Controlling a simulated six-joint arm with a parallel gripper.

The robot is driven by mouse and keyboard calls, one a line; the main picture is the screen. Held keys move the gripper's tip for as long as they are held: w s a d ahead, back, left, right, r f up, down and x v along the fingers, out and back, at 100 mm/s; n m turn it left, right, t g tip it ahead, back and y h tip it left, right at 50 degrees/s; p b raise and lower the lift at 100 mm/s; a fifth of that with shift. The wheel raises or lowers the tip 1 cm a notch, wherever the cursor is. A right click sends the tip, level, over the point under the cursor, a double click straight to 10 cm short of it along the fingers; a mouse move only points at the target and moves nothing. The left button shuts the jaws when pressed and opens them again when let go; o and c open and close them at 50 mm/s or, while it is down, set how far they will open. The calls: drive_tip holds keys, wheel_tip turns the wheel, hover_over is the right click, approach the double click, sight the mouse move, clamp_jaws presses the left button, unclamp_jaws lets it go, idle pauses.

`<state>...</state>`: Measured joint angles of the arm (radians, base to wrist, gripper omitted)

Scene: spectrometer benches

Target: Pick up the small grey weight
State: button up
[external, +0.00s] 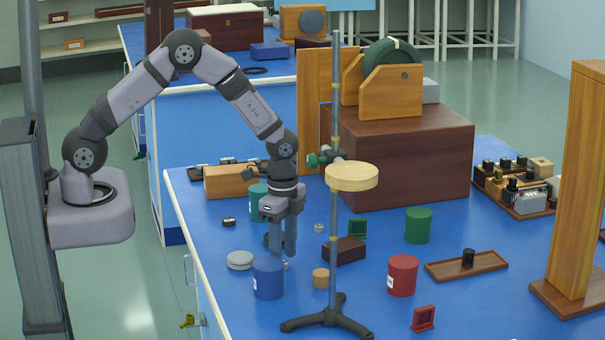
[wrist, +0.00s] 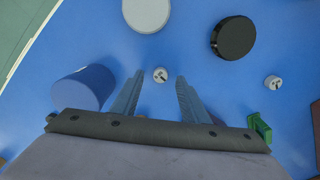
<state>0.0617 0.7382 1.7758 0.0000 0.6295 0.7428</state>
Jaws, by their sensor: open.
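My gripper (external: 284,250) points straight down over the blue bench, with its fingers apart and empty. In the wrist view its fingertips (wrist: 160,77) stand to either side of a small grey weight (wrist: 161,75), which looks like a short cylinder with a dark mark on top. In the external view this weight (external: 285,264) shows partly, just below the fingers and beside the blue cylinder. A second small grey weight (wrist: 272,82) lies farther right in the wrist view, and in the external view (external: 319,228) it stands behind the stand's rod. The height of the fingertips above the bench is unclear.
The blue cylinder (external: 268,279) stands close to my gripper. A pale grey disc (external: 240,260) and a black disc (wrist: 233,38) lie nearby. A metal stand (external: 333,290) with a round wooden plate rises to the right. A green frame (external: 357,228) and dark block (external: 345,250) are beyond.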

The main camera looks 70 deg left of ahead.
drive_tip(key=shift+f, duration=0.75)
clamp_jaws()
drive_tip(key=shift+r, duration=0.1)
wheel_tip(320, 180, up, 10)
drive_tip(key=b, duration=0.2)
